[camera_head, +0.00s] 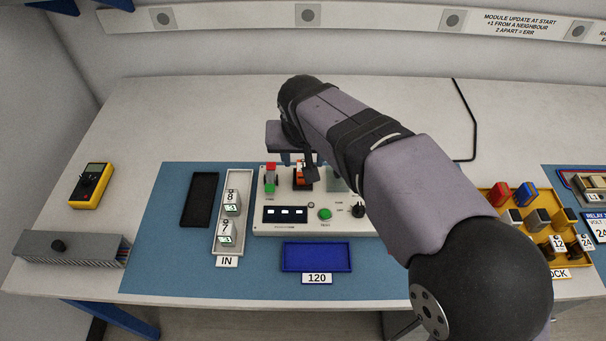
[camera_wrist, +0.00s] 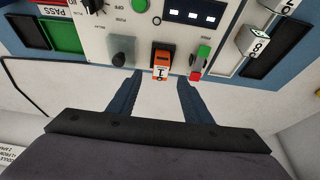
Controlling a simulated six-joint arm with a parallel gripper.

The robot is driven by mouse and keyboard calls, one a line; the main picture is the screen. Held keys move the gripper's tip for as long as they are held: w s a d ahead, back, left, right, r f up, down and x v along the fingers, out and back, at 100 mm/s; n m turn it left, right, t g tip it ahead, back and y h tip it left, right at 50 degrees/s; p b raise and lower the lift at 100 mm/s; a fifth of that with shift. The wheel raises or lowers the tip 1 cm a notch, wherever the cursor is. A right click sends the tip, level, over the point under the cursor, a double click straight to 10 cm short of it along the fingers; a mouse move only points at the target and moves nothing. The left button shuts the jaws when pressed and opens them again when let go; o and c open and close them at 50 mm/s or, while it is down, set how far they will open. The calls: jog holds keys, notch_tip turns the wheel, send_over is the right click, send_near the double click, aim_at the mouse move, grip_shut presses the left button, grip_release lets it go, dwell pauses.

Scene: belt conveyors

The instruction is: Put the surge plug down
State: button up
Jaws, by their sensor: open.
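An orange-and-black plug with a white tag marked 1, which I take as the surge plug, stands at the upper edge of the white test panel (camera_head: 276,226) in the head view (camera_head: 300,176). In the wrist view the surge plug (camera_wrist: 162,62) lies just ahead of and between my fingertips. My gripper (camera_wrist: 158,80) is open, one finger on each side, with nothing held. In the head view my arm hides part of the panel, and the gripper (camera_head: 292,158) shows only in part. I cannot tell whether the plug is fully seated.
A red-and-green switch (camera_head: 270,178) stands beside the plug. A blue tray (camera_head: 316,257) marked 120 lies in front. The IN tray (camera_head: 218,246) holds grey modules, with a black tray (camera_head: 199,199) beside it. A yellow tray (camera_head: 512,232) holds several modules at right.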

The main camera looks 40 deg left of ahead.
aim_at(303, 165)
jog(key=shift+p+x, duration=0.9)
jog(key=shift+x, duration=2.75)
jog(key=shift+c, duration=0.6)
grip_shut()
jog(key=shift+r, duration=0.1)
notch_tip(303, 165, up, 10)
jog(key=shift+s+f+b, duration=0.1)
jog(key=shift+b, duration=0.25)
